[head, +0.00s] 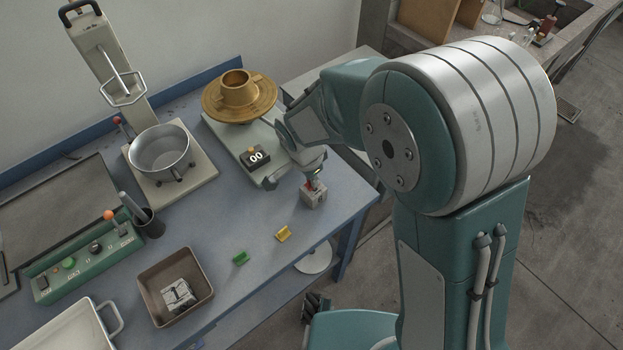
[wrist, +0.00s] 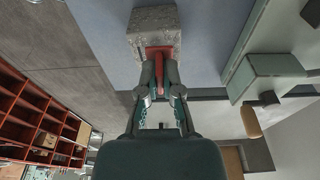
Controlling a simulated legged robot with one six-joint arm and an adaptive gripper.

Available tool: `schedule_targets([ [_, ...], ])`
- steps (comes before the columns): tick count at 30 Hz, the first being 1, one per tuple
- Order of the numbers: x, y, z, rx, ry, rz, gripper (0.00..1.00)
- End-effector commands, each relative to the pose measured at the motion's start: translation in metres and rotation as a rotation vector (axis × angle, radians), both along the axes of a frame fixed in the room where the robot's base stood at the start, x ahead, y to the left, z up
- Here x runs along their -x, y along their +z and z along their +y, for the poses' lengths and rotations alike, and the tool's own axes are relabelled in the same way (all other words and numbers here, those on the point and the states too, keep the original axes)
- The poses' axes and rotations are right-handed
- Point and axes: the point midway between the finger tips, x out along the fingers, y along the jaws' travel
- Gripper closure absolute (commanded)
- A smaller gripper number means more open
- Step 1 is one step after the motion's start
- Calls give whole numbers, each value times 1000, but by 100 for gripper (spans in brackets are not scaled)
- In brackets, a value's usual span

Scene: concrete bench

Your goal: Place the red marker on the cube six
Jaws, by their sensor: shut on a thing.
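My gripper (head: 313,180) points down near the right edge of the blue bench. It is shut on the red marker (head: 319,187), of which only a small part shows. In the wrist view the red marker (wrist: 156,52) sits between my fingertips (wrist: 160,75), against or just over a grey concrete cube (wrist: 152,19). The same cube (head: 313,198) stands on the bench under my gripper in the head view. I cannot read its number, and cannot tell whether marker and cube touch.
A yellow marker (head: 283,234) and a green marker (head: 240,258) lie left of the cube. A pot (head: 160,148) is farther left.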

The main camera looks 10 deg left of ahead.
Motion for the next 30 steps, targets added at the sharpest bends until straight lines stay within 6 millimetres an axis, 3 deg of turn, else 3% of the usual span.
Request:
schedule_targets([
  [2, 0, -9, -1, 0, 0, 1, 100],
  [11, 0, -11, 0, 1, -1, 0, 100],
  [14, 0, -11, 1, 1, -1, -1, 57],
  [25, 0, -10, 0, -1, -1, -1, 57],
  [30, 1, 8, 2, -3, 0, -4, 57],
])
